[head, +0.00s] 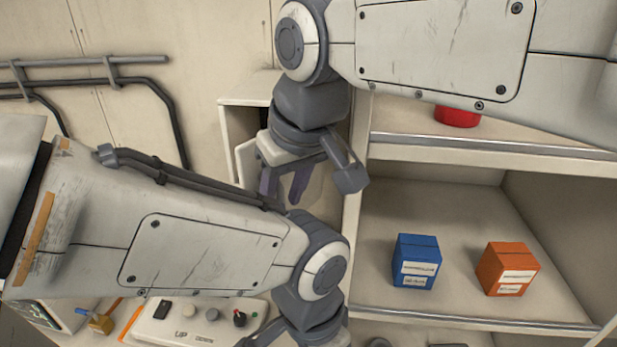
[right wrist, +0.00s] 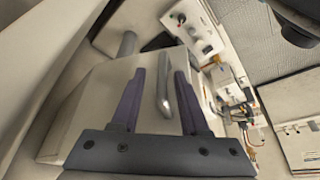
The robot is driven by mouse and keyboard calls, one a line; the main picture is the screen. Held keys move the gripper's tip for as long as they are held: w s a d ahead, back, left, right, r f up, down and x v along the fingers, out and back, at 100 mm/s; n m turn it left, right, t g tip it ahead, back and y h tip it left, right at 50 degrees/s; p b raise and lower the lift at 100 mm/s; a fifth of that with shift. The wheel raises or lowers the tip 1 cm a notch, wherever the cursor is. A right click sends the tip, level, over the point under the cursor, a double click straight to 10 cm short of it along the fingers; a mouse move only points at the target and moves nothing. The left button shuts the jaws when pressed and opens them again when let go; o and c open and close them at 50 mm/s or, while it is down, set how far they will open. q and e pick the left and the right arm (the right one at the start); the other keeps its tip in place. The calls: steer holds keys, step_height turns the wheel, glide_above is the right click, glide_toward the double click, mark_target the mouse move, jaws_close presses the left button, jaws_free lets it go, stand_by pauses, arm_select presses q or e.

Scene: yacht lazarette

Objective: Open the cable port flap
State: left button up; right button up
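A pale box-like housing on the wall has a dark opening with a pale panel (head: 246,163) below it, possibly the cable port flap; my right gripper partly covers it. My right gripper (head: 284,190) points down in front of it. In the right wrist view my right gripper (right wrist: 160,100) has its two purple fingers apart. A metal bar handle (right wrist: 164,92) shows between them, apparently untouched, against a pale surface (right wrist: 95,100). I cannot tell whether the handle belongs to the flap.
A blue box (head: 417,262) and an orange box (head: 508,268) stand on the right shelf (head: 465,205). A red object (head: 457,115) is on the shelf above. A control panel (head: 190,322) with knobs lies at the bottom. Dark pipes (head: 130,82) run along the left wall.

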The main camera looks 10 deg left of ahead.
steer(key=shift+s, duration=0.1)
steer(key=b+v, duration=0.1)
steer(key=v, duration=0.9)
steer(key=shift+r, duration=0.25)
